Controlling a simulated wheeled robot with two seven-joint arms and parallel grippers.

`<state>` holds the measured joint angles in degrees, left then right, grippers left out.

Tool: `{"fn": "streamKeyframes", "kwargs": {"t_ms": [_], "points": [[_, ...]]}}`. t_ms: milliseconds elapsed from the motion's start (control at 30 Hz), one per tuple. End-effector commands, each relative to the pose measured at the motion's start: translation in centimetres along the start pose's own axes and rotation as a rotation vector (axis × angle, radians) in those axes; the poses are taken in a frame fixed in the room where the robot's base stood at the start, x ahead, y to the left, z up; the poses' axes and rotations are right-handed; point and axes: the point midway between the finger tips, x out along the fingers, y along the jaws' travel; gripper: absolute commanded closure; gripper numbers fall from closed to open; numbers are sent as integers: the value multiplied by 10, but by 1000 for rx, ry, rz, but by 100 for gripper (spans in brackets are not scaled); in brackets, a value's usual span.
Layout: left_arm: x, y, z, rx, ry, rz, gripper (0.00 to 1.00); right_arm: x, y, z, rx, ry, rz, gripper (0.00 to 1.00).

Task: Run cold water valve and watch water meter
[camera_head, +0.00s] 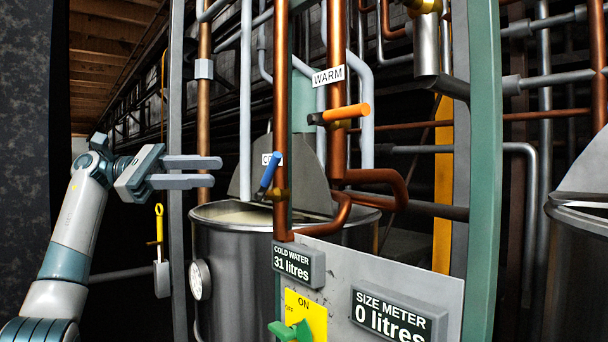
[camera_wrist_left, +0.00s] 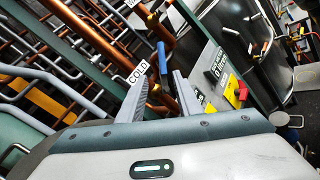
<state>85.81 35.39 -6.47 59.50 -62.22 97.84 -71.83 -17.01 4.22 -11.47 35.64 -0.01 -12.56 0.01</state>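The cold water valve has a blue handle (camera_head: 268,172) that stands tilted on a copper pipe, beside a partly hidden COLD label. The handle also shows in the left wrist view (camera_wrist_left: 162,58), ahead of the fingers. The cold water meter (camera_head: 298,264) below reads 31 litres. My left gripper (camera_head: 217,171) is open and empty, left of the blue handle in the head view and apart from it. Its two fingers show in the left wrist view (camera_wrist_left: 163,78), with the handle seen between their tips. My right gripper is not in view.
An orange-handled WARM valve (camera_head: 346,113) is up and right. A size meter (camera_head: 394,318) reads 0 litres. A green switch (camera_head: 291,331) sits on a yellow ON/OFF plate. A metal vat (camera_head: 232,262) with pale contents stands behind the pipes. A green post (camera_head: 485,150) rises right.

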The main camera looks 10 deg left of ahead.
Motion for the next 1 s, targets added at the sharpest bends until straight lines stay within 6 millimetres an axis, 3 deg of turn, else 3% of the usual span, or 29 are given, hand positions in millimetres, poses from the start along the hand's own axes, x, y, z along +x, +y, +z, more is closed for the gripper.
{"fn": "streamKeyframes", "kwargs": {"t_ms": [567, 767, 1000], "points": [[3, -2, 1, 8, 3, -11, 68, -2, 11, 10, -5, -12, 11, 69], [23, -2, 2, 9, 1, -12, 68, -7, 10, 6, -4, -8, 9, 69], [63, -2, 3, 9, 1, -12, 68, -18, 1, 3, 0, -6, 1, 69]]}}
